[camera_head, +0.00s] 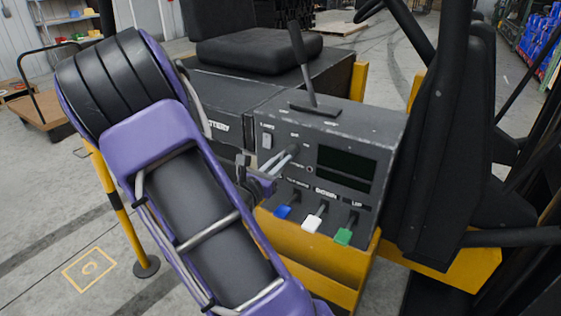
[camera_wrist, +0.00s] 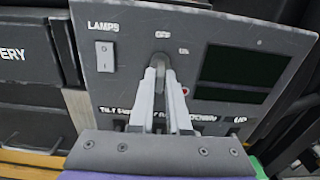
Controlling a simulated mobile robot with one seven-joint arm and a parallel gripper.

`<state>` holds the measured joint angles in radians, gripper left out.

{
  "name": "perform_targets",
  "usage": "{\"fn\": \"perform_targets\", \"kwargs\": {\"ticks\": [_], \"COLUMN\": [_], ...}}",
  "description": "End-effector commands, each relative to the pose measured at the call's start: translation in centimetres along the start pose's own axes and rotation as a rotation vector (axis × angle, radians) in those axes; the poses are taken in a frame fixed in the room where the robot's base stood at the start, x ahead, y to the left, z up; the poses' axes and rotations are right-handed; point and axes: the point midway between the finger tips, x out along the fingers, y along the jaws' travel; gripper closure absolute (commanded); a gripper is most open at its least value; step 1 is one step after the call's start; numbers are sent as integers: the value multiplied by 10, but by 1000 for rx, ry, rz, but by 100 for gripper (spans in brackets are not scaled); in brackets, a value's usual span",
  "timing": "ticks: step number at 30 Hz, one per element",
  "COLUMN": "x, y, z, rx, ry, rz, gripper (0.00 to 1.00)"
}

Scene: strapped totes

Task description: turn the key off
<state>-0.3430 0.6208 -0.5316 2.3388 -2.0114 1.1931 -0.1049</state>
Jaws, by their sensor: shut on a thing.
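The grey key (camera_wrist: 158,61) sits in the dark control panel (camera_wrist: 135,20), just below a label that seems to read OFF; an ON label is to its right. My gripper (camera_wrist: 159,76) is shut on the key, its two pale fingers closing around it from below in the wrist view. In the head view my gripper (camera_head: 291,151) reaches the panel's left part from the lower left. The key's lower part is hidden by the fingers, and its exact angle is hard to tell.
A LAMPS rocker switch (camera_wrist: 105,55) is left of the key, a dark display (camera_wrist: 240,73) right. Blue (camera_head: 284,211), white (camera_head: 313,223) and green (camera_head: 343,236) levers stick out below. A tall black lever (camera_head: 302,60) rises above the panel. A black seat (camera_head: 445,140) stands right.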

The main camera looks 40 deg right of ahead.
Motion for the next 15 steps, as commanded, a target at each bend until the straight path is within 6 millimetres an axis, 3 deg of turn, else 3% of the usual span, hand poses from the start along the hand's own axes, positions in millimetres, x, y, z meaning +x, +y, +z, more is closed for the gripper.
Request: {"fn": "perform_targets", "kwargs": {"ticks": [2,3,6,15], "x": [0,0,0,-1], "y": [0,0,0,0], "z": [0,0,0,0], "rx": [0,0,0,1], "ry": [1,1,1,1], "rz": [1,1,0,1], "gripper": [100,78,60,60]}}
